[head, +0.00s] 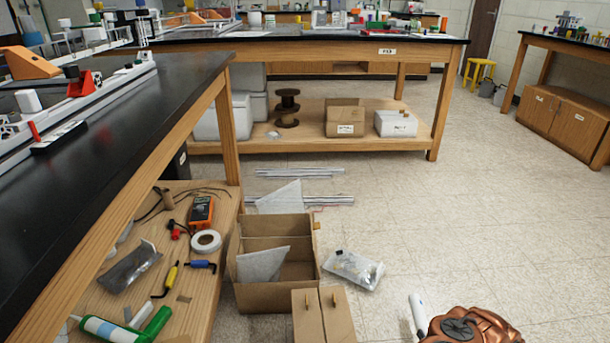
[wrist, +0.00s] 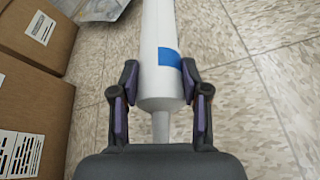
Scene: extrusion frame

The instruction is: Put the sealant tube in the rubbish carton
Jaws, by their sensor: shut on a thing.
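The sealant tube (wrist: 158,35) is a white cylinder with a blue patch and a narrow nozzle at its near end. My gripper (wrist: 160,88) is shut on it near the nozzle end, one finger on each side. The tube runs away from the gripper, and its far end is cut off by the picture edge. In the head view, a white end of the tube (head: 417,311) shows beside my copper-coloured arm at the bottom right; the fingers are hidden there. The open cardboard carton (head: 276,297) stands on the floor left of my arm, with pale sheets in it.
A closed cardboard box (head: 322,318) stands just in front of the carton. A clear bag of small parts (head: 353,269) lies right of the carton. A wooden shelf (head: 205,285) with tools and a white-green tube (head: 108,329) is at left. Floor at right is clear.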

